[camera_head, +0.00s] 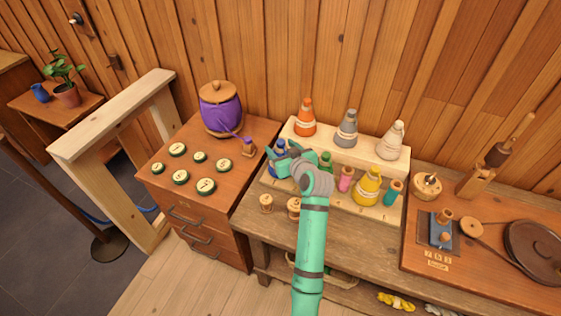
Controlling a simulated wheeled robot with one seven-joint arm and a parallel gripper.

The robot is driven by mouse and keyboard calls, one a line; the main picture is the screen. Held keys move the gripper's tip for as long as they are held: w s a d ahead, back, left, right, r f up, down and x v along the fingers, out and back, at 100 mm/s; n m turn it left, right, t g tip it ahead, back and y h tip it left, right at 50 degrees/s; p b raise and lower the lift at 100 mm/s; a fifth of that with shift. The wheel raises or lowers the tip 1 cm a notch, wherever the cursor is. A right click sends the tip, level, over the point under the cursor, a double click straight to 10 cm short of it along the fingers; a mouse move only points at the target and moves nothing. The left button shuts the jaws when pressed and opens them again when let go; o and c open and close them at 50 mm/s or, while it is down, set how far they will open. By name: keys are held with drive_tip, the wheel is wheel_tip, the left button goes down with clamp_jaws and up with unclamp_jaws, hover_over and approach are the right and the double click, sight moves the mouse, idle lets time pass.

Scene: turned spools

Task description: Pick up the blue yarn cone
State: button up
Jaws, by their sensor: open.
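The blue yarn cone (274,169) stands at the left end of the front row on the pale wooden stepped rack (348,154). Its tip shows beside the fingers and part of its body is hidden by my gripper (276,160). My gripper is open, with its teal fingers at the cone. I cannot tell whether they touch it or whether the cone is between them.
A green cone (326,162) stands just right of my gripper, then a pink spool (346,179), a yellow cone (368,186) and a teal spool (393,193). Orange (305,118), grey (346,128) and white (391,141) cones stand behind. Wooden spools (266,203) sit in front.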

drive_tip(key=shift+x, duration=2.6)
drive_tip(key=shift+d+f, duration=0.1)
drive_tip(key=shift+d, duration=0.05)
drive_tip(key=shift+c, duration=0.3)
clamp_jaws()
